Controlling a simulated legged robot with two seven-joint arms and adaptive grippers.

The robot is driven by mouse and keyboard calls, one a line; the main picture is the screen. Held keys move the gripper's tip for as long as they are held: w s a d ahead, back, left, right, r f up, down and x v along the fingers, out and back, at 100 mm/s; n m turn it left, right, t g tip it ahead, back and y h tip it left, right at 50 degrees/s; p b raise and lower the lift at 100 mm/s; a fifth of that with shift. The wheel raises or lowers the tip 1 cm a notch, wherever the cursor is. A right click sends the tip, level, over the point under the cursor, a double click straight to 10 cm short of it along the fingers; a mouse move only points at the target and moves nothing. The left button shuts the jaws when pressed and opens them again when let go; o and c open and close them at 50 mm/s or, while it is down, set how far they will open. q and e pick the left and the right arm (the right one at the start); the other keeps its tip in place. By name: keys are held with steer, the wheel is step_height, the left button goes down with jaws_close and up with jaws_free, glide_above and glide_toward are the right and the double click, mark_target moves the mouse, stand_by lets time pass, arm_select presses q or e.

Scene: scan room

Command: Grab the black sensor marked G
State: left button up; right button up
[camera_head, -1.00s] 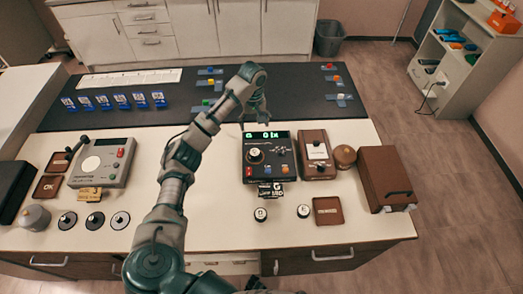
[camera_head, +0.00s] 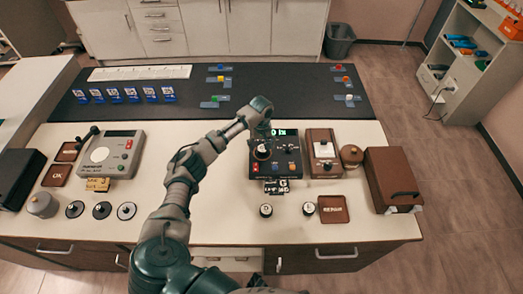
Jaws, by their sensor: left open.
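A black lux meter (camera_head: 288,166) with a lit green display stands on the white worktop. A round black piece with a pale top (camera_head: 262,152) sits on its upper left; its marking is too small to read. My left gripper (camera_head: 262,138) is open, pointing down just above this piece and partly covering it and the display. I cannot tell whether the fingers touch it. My right gripper is not in view.
A brown device (camera_head: 323,150), round brown pot (camera_head: 351,154) and brown case (camera_head: 392,178) stand right of the meter. A brown tray (camera_head: 333,209) lies in front. A grey device (camera_head: 112,153) and several discs are at left.

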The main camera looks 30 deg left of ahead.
arm_select(q)
steer(key=shift+d+f, duration=0.15)
steer(key=shift+f, duration=0.35)
steer(key=shift+d+f, duration=0.15)
steer(key=shift+f, duration=0.35)
steer(key=shift+a, duration=0.1)
steer(key=c, duration=1.4)
steer(key=shift+r, duration=0.2)
